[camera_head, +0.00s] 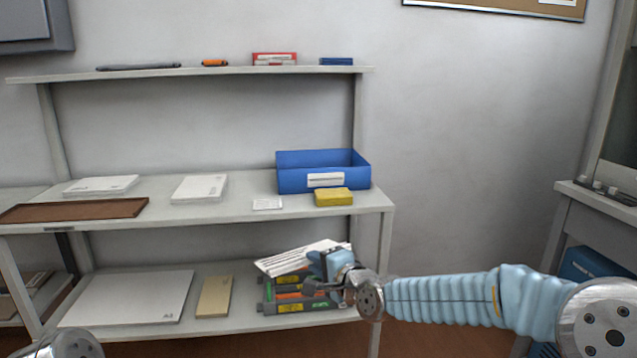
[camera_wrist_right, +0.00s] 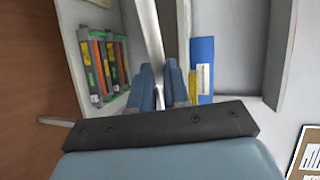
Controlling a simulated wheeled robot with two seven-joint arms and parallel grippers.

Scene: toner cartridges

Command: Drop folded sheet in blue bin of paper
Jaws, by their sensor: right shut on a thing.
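The blue bin (camera_head: 322,180) stands on the right end of the middle shelf, with a white label on its front. It also shows in the right wrist view (camera_wrist_right: 203,52). My right gripper (camera_head: 328,264) is shut on the folded sheet (camera_head: 290,258), a white, layered-looking piece with printed lines. The gripper holds it below the middle shelf's front edge and in front of the toner cartridges, apart from the bin. Its blue fingers show in the right wrist view (camera_wrist_right: 160,86). My left gripper is out of view.
A yellow block (camera_head: 333,197) sits just before the bin, and a small white card (camera_head: 267,204) lies left of it. Toner cartridges (camera_head: 283,307) lie on the lower shelf. The middle shelf's edge (camera_head: 230,216) lies between the sheet's height and the bin.

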